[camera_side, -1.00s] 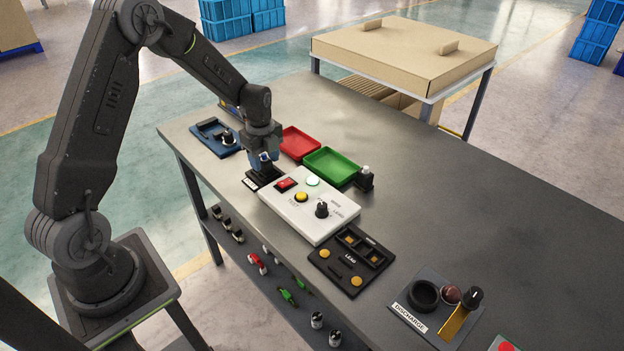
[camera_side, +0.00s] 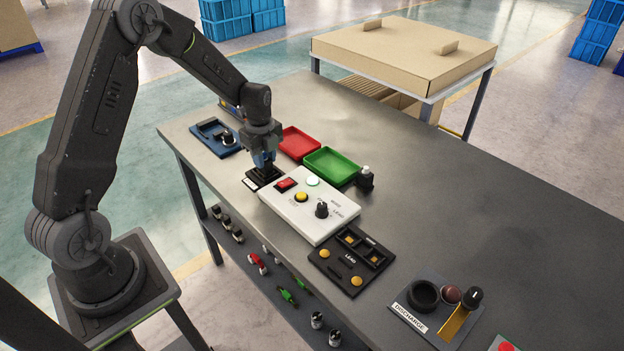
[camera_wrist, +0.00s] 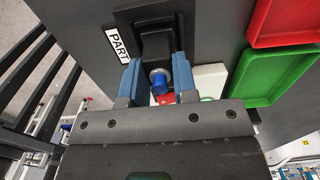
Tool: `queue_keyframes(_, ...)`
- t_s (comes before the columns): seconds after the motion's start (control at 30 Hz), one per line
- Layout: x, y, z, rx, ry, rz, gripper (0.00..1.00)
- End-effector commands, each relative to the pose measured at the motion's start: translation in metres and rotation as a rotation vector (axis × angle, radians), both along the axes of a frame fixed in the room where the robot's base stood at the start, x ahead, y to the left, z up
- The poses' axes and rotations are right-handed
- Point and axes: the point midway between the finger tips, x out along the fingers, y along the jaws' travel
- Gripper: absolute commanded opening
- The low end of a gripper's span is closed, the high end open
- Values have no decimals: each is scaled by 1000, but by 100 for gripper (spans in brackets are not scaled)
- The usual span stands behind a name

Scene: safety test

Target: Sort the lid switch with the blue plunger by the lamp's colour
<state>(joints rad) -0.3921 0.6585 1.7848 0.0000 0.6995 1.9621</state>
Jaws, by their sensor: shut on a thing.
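My gripper (camera_side: 264,160) is shut on the lid switch, just over the black nest. In the wrist view its blue fingers (camera_wrist: 159,78) stand either side of the blue plunger (camera_wrist: 157,82). The switch's black body is hard to tell from the black nest (camera_wrist: 125,19), labelled PART; I cannot tell whether it is seated or lifted. The white test box (camera_side: 326,229) stands beside the nest. Its round lamp (camera_side: 313,181) looks lit, whitish with a green tint. The red tray (camera_side: 299,142) and green tray (camera_side: 331,166) lie behind the box and look empty.
A blue fixture (camera_side: 215,138) lies left of my gripper. A small black post (camera_side: 365,180) stands beside the green tray. A black LEAD plate (camera_side: 350,260) and the DISCHARGE plate (camera_side: 435,306) lie toward the front right. The table's right side (camera_side: 480,200) is clear.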

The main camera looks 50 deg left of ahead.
Motion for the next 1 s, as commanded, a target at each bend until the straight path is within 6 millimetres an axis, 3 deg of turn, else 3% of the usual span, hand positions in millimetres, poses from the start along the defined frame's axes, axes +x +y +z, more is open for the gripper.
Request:
queue_keyframes(0.7, 1, 0, 55, 1, -4, 0, 2)
queue_keyframes(1.0, 0, 0, 63, 1, -1, 0, 2)
